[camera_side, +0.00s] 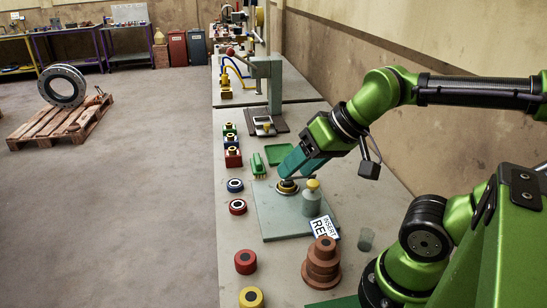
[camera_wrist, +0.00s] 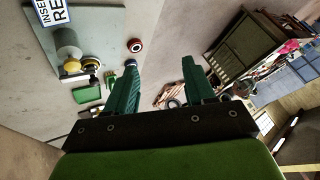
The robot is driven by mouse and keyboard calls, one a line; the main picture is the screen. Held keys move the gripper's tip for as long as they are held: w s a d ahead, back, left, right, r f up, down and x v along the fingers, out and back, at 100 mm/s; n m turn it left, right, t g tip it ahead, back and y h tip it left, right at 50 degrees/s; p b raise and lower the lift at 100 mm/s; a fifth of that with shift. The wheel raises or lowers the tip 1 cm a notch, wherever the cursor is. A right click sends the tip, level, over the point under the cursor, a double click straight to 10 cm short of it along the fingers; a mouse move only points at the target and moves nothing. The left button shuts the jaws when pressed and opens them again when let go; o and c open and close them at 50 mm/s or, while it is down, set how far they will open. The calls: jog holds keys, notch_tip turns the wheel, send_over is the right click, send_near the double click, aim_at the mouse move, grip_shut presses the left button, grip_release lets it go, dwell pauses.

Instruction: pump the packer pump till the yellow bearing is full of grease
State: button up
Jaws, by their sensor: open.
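A grey cylinder with a yellow knob on top (camera_side: 312,200), which looks like the packer pump, stands on a grey-green plate (camera_side: 275,226). Beside it on the plate sits a round piece with yellow and dark rings (camera_side: 288,187); whether this is the yellow bearing, and any grease in it, I cannot tell. A separate yellow ring with a dark centre (camera_side: 251,297) lies at the bench's near end. My gripper (camera_side: 283,173) is above and close to the round piece, partly hiding it. In the wrist view my gripper (camera_wrist: 158,72) has its fingers apart, with nothing between them.
A white sign (camera_side: 324,228) and a brown stepped stack (camera_side: 321,264) are near the plate. Red (camera_side: 238,207) and blue (camera_side: 235,185) rings, a green brush (camera_side: 258,164) and a green tray (camera_side: 279,154) lie nearby. A press column (camera_side: 274,85) stands farther back.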

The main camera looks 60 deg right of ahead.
grip_shut()
dwell(1.6)
